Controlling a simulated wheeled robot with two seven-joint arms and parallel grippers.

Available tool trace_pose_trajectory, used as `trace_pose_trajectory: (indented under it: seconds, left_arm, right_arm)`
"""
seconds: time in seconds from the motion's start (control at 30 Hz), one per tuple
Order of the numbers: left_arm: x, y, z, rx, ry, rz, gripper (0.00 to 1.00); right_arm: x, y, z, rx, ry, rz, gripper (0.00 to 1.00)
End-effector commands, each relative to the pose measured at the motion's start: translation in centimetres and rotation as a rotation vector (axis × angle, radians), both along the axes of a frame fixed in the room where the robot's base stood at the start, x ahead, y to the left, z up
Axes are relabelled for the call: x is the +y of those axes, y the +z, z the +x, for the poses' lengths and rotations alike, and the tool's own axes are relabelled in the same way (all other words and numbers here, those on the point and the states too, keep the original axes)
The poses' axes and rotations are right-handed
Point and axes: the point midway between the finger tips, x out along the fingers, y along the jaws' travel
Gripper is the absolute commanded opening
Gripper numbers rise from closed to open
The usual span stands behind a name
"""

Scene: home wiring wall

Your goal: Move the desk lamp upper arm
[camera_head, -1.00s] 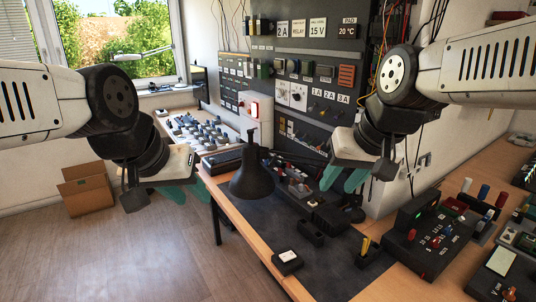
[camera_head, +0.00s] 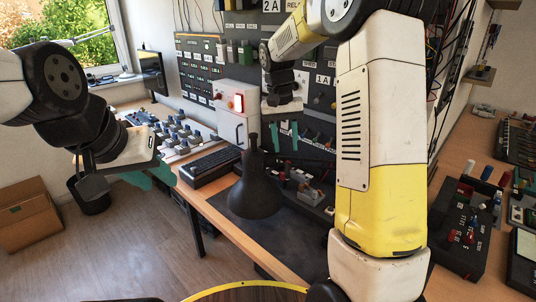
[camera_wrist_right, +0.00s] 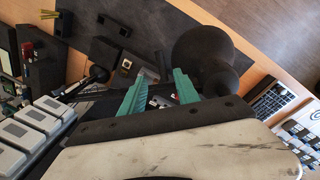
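The black desk lamp (camera_head: 257,190) hangs its cone-shaped shade over the workbench in the head view. Its upper arm is mostly hidden there behind the shade and my right arm. The round shade also shows in the right wrist view (camera_wrist_right: 200,50). A thin dark bar with a round joint (camera_wrist_right: 98,73), seemingly the lamp's arm, runs behind the fingertips there. My right gripper (camera_head: 285,137) is open and empty, above and slightly right of the shade, before the wiring panel; its teal fingers are apart in the wrist view (camera_wrist_right: 160,92). My left gripper (camera_head: 150,178) is open and empty, left of the bench.
The wiring panel (camera_head: 205,75) stands behind the bench with a white box (camera_head: 237,105) on it. A keyboard (camera_head: 208,166) lies left of the lamp. A black device with coloured knobs (camera_head: 465,225) is at the right. The dark mat (camera_head: 285,240) has free room in front.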

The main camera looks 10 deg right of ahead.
Motion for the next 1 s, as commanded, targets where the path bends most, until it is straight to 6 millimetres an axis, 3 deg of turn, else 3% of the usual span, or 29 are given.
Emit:
trace_pose_trajectory:
  seconds: [0.17,0.6,0.97,1.0]
  left_arm:
    - [0.0,0.0,0.0,0.0,0.0,0.0,0.36]
    - [0.0,0.0,0.0,0.0,0.0,0.0,0.36]
    - [0.0,0.0,0.0,0.0,0.0,0.0,0.36]
    - [0.0,0.0,0.0,0.0,0.0,0.0,0.36]
  right_arm:
    - [-0.1,-1.3,0.2,0.01,-0.005,-0.008,0.38]
    - [-0.9,-7.5,0.0,0.009,-0.004,-0.006,0.38]
    - [-0.9,-8.0,0.1,0.006,-0.004,-0.005,0.38]
    - [-0.9,-8.0,0.1,0.006,-0.004,-0.005,0.3]
